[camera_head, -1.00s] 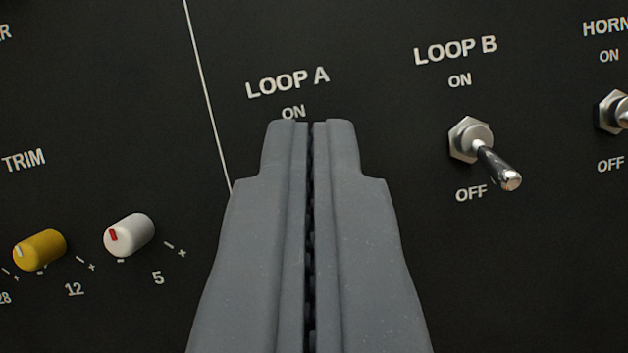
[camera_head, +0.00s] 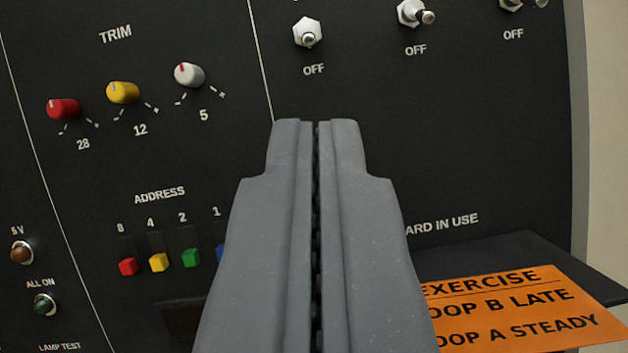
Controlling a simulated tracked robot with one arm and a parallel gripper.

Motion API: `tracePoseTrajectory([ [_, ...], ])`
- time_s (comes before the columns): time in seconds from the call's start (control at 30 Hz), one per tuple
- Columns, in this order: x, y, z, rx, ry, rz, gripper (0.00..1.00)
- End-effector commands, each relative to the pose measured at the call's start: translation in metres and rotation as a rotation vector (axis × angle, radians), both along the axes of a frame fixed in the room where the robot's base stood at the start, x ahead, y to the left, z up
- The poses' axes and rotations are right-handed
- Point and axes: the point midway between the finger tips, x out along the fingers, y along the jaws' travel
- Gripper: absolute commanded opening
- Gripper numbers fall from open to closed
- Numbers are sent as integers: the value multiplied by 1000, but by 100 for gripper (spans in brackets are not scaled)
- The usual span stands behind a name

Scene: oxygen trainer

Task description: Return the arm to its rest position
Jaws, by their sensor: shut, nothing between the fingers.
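My gripper (camera_head: 317,124) is shut and empty, its two grey fingers side by side in the middle of the view. It is in front of a black control panel (camera_head: 340,90); I cannot tell how far off. It hides part of the panel's lower middle, including some of a blue slider (camera_head: 221,254). The arm itself does not show beyond the gripper.
Three metal toggle switches (camera_head: 308,33) stick out along the top. Red, yellow and white trim knobs (camera_head: 189,75) and coloured address sliders (camera_head: 190,258) are at left. A dark ledge (camera_head: 520,252) with an orange card (camera_head: 525,308) juts out at lower right.

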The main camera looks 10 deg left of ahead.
Motion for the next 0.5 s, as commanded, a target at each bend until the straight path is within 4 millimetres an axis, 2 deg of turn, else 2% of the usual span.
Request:
tracePoseTrajectory([
  [0.5,1,1,3,-9,9,-1,0],
])
